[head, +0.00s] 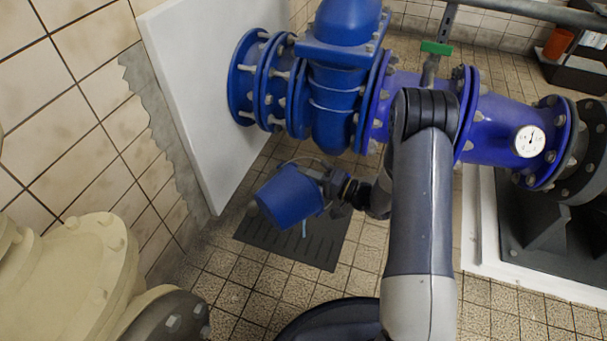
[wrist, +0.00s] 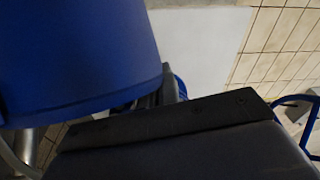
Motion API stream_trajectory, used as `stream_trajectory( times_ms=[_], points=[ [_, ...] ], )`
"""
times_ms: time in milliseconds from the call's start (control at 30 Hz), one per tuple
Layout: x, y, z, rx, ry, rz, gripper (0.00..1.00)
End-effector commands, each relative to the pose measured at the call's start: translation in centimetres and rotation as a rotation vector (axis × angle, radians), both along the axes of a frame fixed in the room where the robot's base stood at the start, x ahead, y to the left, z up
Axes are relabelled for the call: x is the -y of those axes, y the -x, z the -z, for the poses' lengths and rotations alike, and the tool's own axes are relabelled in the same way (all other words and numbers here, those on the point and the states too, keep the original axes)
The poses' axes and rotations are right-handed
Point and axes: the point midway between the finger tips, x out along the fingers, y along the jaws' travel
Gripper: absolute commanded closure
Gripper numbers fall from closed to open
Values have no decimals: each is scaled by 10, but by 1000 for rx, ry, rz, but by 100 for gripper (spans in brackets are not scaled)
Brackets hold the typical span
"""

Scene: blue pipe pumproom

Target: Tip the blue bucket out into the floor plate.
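The blue bucket (head: 287,196) hangs tilted in the air over the floor plate in the head view. The floor plate (head: 328,256) is a dark grey slotted panel set in the tiles. My gripper (head: 327,184) is at the bucket's right side and appears shut on it; the exact grip is hard to make out. A short pale-blue streak (head: 304,229) shows just under the bucket; I cannot tell whether it is water. The bucket's inside is hidden. In the wrist view the bucket (wrist: 75,55) fills the upper left, beside a dark part of my gripper.
A large blue pipe with a valve (head: 340,80) runs behind and above the bucket. A white panel (head: 195,90) stands at the left, near the tiled wall. A cream flanged pipe (head: 75,270) fills the lower left. A white-edged plinth (head: 530,275) is at the right.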

Motion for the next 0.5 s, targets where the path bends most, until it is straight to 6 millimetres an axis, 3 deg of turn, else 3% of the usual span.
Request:
stream_trajectory(
  times_ms=[500],
  points=[
    [20,-17,12,-109,-132,0,100]
  ],
)
